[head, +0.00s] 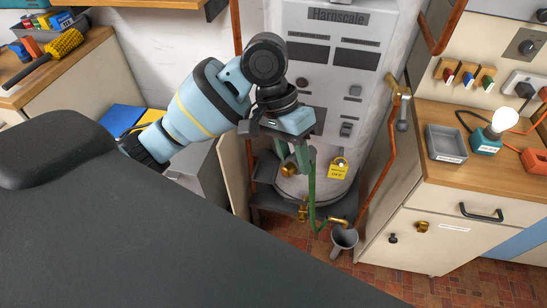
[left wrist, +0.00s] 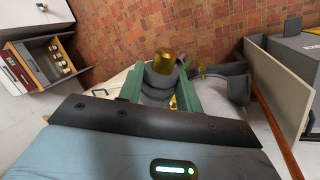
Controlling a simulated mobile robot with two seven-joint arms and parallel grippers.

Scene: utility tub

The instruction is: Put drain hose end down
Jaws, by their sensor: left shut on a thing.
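My left gripper (head: 296,158) is in front of the grey boiler-like unit, pointing down, with its green fingers close together. In the left wrist view, the gripper (left wrist: 161,92) has a brass-tipped grey piece (left wrist: 163,64), which looks like the drain hose end, between its fingers. The exact grip is partly hidden. In the head view, a thin green hose (head: 312,200) runs down below the fingers to a brass fitting (head: 338,222). That fitting is at the mouth of a grey cup (head: 343,240) low near the floor; whether they touch is unclear. My right gripper is out of view.
The grey unit (head: 330,85) stands behind, with a yellow tag (head: 339,167) and a brass valve (head: 302,210) low down. A copper pipe (head: 380,160) rises at right beside a cabinet (head: 425,235). A wooden counter with a yellow brush (head: 58,47) is at left. Tiled floor shows below.

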